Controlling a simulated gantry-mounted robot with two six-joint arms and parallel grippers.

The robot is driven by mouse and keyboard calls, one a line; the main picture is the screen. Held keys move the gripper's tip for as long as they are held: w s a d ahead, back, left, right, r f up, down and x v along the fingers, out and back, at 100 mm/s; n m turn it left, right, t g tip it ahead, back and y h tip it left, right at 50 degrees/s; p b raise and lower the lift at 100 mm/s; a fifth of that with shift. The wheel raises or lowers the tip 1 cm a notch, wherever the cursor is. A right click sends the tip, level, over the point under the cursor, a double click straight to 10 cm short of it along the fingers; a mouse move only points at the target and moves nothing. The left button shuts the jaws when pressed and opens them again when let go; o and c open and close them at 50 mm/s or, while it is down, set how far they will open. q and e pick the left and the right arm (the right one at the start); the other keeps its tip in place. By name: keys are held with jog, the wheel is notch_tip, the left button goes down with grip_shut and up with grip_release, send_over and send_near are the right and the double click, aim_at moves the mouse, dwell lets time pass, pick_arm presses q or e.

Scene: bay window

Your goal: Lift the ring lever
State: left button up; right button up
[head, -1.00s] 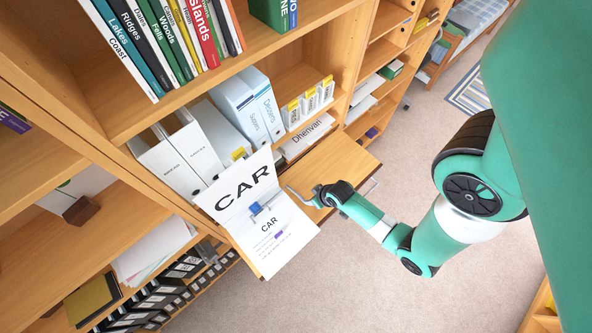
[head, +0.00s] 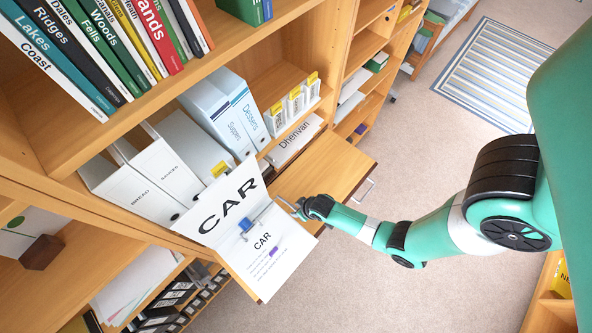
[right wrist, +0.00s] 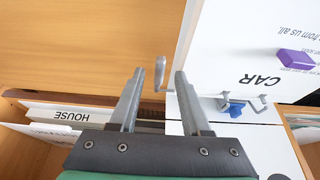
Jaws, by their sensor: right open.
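An open white binder marked CAR (head: 222,215) lies tilted at the shelf front, its printed sheet (head: 268,265) facing up. Its metal ring mechanism with a blue part (head: 250,224) shows at the middle; it also shows at the right of the right wrist view (right wrist: 238,104). A grey metal lever with a rounded end, apparently the ring lever (right wrist: 160,72), stands in the gap between my right fingertips. My right gripper (head: 290,206) is open beside the binder's right edge. Contact with the lever is not visible. My left gripper is out of view.
A wooden board (head: 325,165) with a metal handle (head: 365,190) sticks out behind my right gripper. White binders (head: 140,192) and blue-spined binders (head: 225,115) stand on the shelf. A file marked HOUSE (right wrist: 75,116) lies left of the gripper. Carpet (head: 420,150) is clear to the right.

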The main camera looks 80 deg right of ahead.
jog(key=shift+w+d+f+b, duration=0.1)
jog(key=shift+f+b, duration=0.05)
jog(key=shift+f, duration=0.2)
jog(key=shift+w+d+f+b, duration=0.1)
jog(key=shift+f+b, duration=0.05)
jog(key=shift+f, duration=0.2)
grip_shut()
dwell(1.0)
